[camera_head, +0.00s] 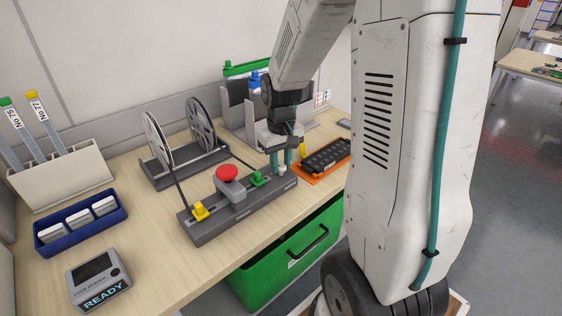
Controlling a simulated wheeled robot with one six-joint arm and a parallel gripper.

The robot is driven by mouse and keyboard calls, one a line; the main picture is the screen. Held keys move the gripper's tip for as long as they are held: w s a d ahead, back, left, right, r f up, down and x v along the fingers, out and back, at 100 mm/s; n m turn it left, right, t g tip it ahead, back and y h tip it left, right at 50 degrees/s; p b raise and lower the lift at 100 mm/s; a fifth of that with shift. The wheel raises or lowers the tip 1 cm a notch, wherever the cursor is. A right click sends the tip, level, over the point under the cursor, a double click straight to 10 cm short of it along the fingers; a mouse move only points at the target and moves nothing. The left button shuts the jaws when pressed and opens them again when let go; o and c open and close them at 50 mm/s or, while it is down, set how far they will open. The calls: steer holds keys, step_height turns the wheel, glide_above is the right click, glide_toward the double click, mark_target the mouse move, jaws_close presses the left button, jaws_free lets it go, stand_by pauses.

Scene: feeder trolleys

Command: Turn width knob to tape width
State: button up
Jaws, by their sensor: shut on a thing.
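The grey feeder (215,222) lies on the wooden bench, with a yellow lever (200,211) at its left end, a red button (227,173) near the middle and a green tab (258,178) to the right. My gripper (281,163) points down over the right end of the feeder, its teal fingers shut on a small pale knob (281,170). The fingers cover most of the knob, so its pointer and any width marks cannot be read. Two tape reels (200,122) stand in a dark holder behind the feeder, with a dark tape running down to the feeder's left part.
An orange tray (309,178) with a black part lies just right of my gripper. Green and blue topped items stand behind it. A blue bin (68,238) with white boxes, a reader (100,284) showing READY and a beige tube rack (62,180) are at left. A green drawer (255,284) is below.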

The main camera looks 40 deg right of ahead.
mark_target(281, 166)
steer(key=shift+n, duration=1.1)
steer(key=o, duration=1)
steer(key=shift+r, duration=0.1)
step_height(281, 166, up, 8)
steer(key=shift+f, duration=0.2)
